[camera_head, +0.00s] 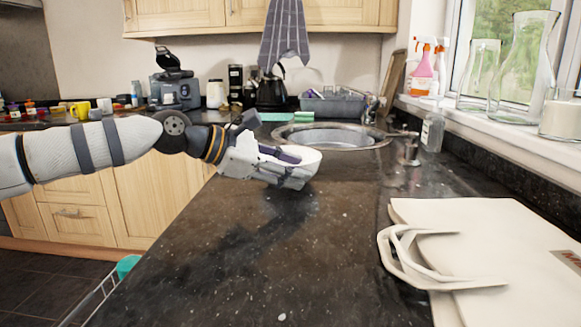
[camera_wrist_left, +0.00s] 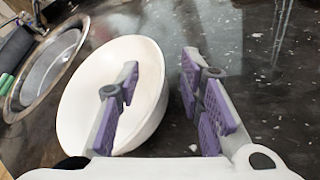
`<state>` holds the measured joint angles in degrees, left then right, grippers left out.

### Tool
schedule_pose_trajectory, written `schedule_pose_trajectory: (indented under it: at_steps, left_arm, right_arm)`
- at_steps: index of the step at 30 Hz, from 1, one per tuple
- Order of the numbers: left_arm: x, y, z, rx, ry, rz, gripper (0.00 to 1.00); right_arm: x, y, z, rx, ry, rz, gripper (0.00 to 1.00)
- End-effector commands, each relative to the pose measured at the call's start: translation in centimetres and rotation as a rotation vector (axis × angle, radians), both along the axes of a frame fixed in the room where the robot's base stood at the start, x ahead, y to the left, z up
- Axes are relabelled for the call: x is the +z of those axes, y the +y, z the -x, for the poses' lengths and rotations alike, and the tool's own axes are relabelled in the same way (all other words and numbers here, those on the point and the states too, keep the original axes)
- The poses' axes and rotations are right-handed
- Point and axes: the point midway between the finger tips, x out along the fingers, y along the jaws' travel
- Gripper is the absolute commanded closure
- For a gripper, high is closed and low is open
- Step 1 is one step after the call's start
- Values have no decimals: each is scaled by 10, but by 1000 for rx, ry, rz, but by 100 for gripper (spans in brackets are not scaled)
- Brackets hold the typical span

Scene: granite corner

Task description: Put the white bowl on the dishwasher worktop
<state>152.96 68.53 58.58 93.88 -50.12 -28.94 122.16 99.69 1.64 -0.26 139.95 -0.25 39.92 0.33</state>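The white bowl (camera_head: 306,154) is over the dark worktop in front of the sink, partly hidden behind my left gripper (camera_head: 292,171) in the head view. In the left wrist view the bowl (camera_wrist_left: 80,95) opens toward the camera. My left gripper (camera_wrist_left: 160,98) has its purple-padded fingers spread apart. One finger overlaps the inside of the bowl and the other is outside it on the right, with the bowl's wall between them. A gap shows between the wall and the outer finger. I cannot tell whether the bowl rests flat on the worktop. My right gripper is out of view.
The sink (camera_head: 333,136) lies just behind the bowl. A beige folded bag (camera_head: 500,240) with handles lies at the right front. A soap bottle (camera_head: 432,132) and glass vases (camera_head: 520,65) stand toward the window. The front middle worktop (camera_head: 270,270) is clear.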

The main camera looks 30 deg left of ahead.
Motion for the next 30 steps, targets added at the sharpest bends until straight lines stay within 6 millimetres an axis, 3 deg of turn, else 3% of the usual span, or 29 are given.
schedule_pose_trajectory:
  at_steps: [7, 13, 18, 23, 30]
  left_arm:
    - [9, 6, 7, 3, -4, 1, 66]
    - [41, 34, 48, 3, -16, 5, 66]
    - [55, 55, 77, 2, -16, 5, 66]
    - [55, 64, 89, 1, -7, 2, 66]
    - [50, 65, 89, 0, 2, 0, 66]
  right_arm:
    - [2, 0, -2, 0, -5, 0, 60]
    - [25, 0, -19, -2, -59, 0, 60]
    - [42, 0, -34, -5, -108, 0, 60]
    - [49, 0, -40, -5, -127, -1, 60]
    - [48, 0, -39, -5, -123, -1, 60]
